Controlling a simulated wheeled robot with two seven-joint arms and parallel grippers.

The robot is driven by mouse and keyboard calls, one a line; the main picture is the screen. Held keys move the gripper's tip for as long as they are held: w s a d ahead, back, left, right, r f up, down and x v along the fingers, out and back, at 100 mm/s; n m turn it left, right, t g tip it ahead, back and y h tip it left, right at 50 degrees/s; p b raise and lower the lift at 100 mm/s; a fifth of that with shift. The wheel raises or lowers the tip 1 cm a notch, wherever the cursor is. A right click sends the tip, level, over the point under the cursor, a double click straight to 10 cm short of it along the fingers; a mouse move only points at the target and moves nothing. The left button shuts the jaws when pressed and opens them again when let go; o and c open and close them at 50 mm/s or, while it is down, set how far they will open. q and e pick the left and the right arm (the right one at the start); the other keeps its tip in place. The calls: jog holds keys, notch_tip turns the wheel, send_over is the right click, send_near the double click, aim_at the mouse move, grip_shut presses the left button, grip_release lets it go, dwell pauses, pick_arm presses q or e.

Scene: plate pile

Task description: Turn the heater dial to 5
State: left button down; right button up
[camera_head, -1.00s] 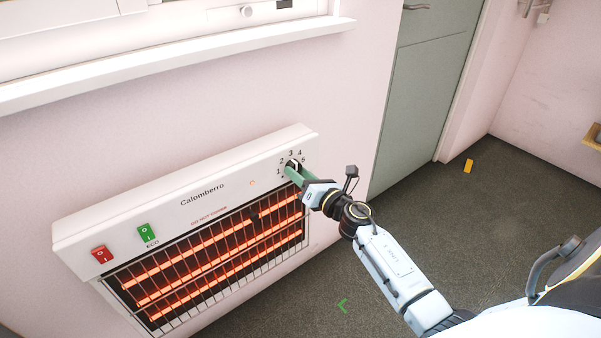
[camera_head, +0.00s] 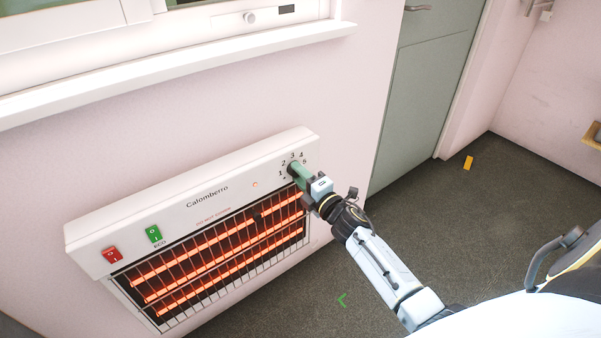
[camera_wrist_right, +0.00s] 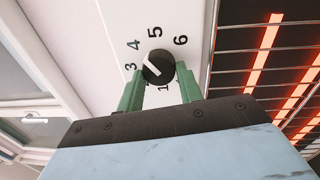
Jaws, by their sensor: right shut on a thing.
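The white wall heater (camera_head: 88,234) has a black dial at its upper right end. My left gripper is not in view.
A glowing grille (camera_head: 215,255) lies below the dial. A red switch (camera_head: 112,254) and a green switch (camera_head: 153,233) are at the heater's left. A window sill (camera_head: 180,67) runs above. Open dark floor (camera_head: 420,230) lies to the right.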

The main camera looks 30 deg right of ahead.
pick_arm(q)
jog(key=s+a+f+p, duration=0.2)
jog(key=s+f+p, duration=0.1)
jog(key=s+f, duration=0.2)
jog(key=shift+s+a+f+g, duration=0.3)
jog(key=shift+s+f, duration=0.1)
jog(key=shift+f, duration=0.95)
pick_arm(e)
jog(key=shift+r+m+h, duration=0.15)
jog(key=shift+m+h, duration=0.25)
jog(key=shift+m, duration=3.4)
jog(key=o, duration=1)
jog(key=shift+s, duration=0.1)
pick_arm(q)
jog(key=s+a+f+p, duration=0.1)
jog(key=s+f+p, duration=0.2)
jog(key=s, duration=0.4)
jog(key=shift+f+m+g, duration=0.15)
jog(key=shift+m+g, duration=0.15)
pick_arm(e)
jog(key=s, duration=1.3)
jog(key=shift+d+f, duration=0.2)
jog(key=shift+f, duration=0.1)
